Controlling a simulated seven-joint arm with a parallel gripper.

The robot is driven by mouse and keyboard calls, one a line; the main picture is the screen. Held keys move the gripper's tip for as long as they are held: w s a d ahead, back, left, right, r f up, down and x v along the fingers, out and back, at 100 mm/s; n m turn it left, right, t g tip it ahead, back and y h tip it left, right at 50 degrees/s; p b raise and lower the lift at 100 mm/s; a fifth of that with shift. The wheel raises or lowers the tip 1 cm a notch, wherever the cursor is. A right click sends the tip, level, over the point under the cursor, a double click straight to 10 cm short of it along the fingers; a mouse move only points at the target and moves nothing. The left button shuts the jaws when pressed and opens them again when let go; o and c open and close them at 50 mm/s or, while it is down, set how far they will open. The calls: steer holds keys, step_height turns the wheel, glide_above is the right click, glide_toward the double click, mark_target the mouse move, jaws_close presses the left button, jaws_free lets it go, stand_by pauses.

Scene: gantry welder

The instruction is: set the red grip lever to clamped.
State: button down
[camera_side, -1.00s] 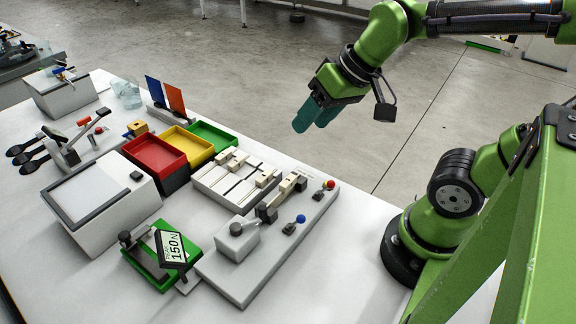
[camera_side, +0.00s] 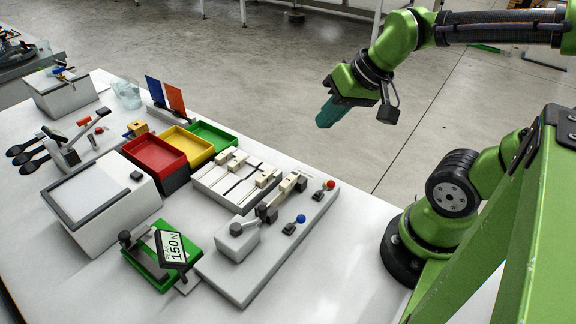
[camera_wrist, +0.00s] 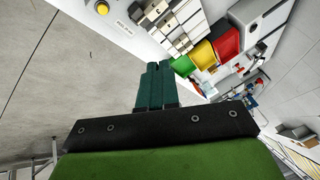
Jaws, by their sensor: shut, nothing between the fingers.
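A lever with a red grip (camera_side: 83,121) stands tilted at the left of the bench in the side view, by black spoon-shaped pads. A smaller lever with a red ball knob (camera_side: 330,184) stands on the grey plate nearer my arm. I cannot tell from the frames which of the two is the red grip lever, nor read a clamped mark. My gripper (camera_side: 323,122) hangs in the air beyond the bench's far edge, well apart from both. Its teal fingers are shut with nothing between them; they also show together in the wrist view (camera_wrist: 158,64).
A blue ball lever (camera_side: 301,218) and pale blocks share the grey plate. Red, yellow and green bins (camera_side: 158,150) stand mid-bench. A grey box (camera_side: 100,205) and a force gauge (camera_side: 172,248) are near the front. The air around my gripper is free.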

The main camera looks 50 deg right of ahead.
steer(key=s+d+f+m+y, duration=0.3)
steer(key=d+f+m+y, duration=0.2)
steer(key=m, duration=0.4)
steer(key=s+d+f+m+g+y, duration=0.1)
steer(key=s+d+f+m+y, duration=0.2)
steer(key=m, duration=0.7)
steer(key=s+d+f+m+g+y, duration=0.1)
steer(key=s+d+f+m+y, duration=0.2)
steer(key=d+f+m+y, duration=0.4)
step_height(320, 180, down, 3)
steer(key=m+y, duration=0.2)
steer(key=m, duration=0.1)
steer(key=shift+s+f, duration=0.2)
steer(key=shift+s, duration=0.15)
